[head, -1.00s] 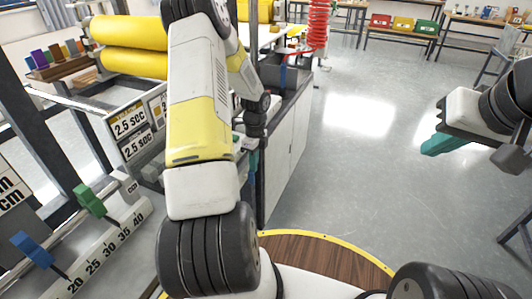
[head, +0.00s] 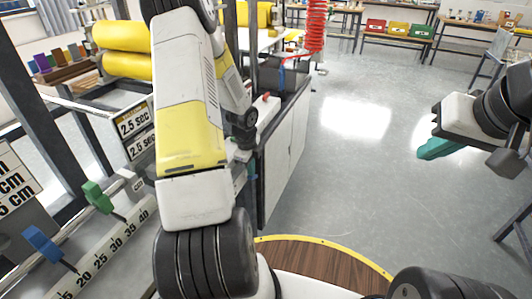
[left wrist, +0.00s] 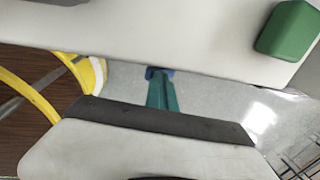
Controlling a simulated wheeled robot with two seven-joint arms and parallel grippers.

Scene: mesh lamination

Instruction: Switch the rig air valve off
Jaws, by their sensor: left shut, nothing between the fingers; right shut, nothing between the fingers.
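In the head view my left arm hides most of that gripper beside the cabinet front. My right gripper (head: 438,148) is shut and empty over the open floor at the right, far from the rig.
A red coiled hose (head: 316,28) hangs behind the cabinet (head: 285,150). At the left stand yellow rollers (head: 125,50), 2.5 sec signs (head: 135,135) and a scale with a green slider (head: 97,196) and a blue slider (head: 44,243).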

